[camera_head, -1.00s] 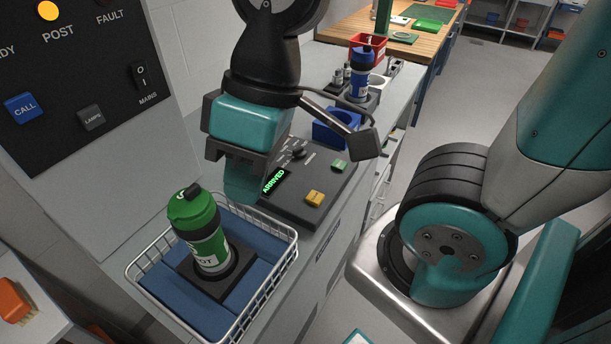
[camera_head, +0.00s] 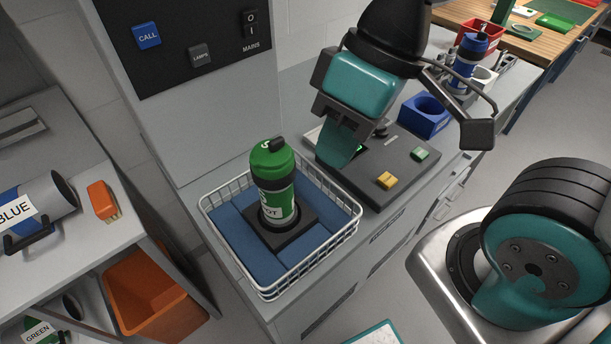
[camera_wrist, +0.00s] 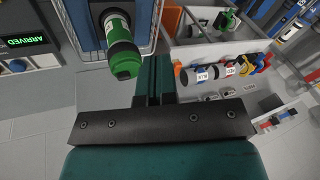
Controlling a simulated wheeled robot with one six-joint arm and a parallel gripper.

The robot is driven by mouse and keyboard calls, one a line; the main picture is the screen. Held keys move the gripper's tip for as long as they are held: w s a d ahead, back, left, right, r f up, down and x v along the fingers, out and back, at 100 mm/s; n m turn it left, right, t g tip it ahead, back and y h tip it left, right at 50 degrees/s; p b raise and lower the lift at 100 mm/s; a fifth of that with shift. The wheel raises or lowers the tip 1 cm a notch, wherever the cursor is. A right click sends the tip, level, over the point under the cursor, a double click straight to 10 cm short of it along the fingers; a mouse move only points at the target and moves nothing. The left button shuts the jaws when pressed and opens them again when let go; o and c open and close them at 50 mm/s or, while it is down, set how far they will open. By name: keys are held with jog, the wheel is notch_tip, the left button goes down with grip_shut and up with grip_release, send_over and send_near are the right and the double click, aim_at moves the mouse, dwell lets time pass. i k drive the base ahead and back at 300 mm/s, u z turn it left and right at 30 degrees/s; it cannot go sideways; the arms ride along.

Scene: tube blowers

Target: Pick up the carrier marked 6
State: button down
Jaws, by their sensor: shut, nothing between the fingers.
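A green carrier (camera_head: 275,182) with a dark band and a white label stands upright in a dark square holder (camera_head: 283,235) inside a white wire basket lined with blue pads. A pale mark on its cap looks like a 6, but it is too small to be sure. The wrist view shows the same carrier (camera_wrist: 120,45) just left of the fingers. My gripper (camera_head: 338,150) is shut and empty, pointing down above the control panel, right of the carrier and apart from it. The fingers (camera_wrist: 153,80) show together in the wrist view.
The wire basket's rim (camera_head: 340,232) surrounds the carrier. A panel with yellow (camera_head: 387,180) and green buttons lies right of it. A blue-capped carrier (camera_head: 468,62) stands farther back. A shelf at left holds a carrier labelled BLUE (camera_head: 40,212) and an orange brush (camera_head: 103,200).

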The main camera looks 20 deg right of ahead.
aim_at(279, 211)
jog(key=k, duration=1)
jog(key=u, duration=0.7)
jog(key=i, duration=0.95)
jog(key=z, duration=0.75)
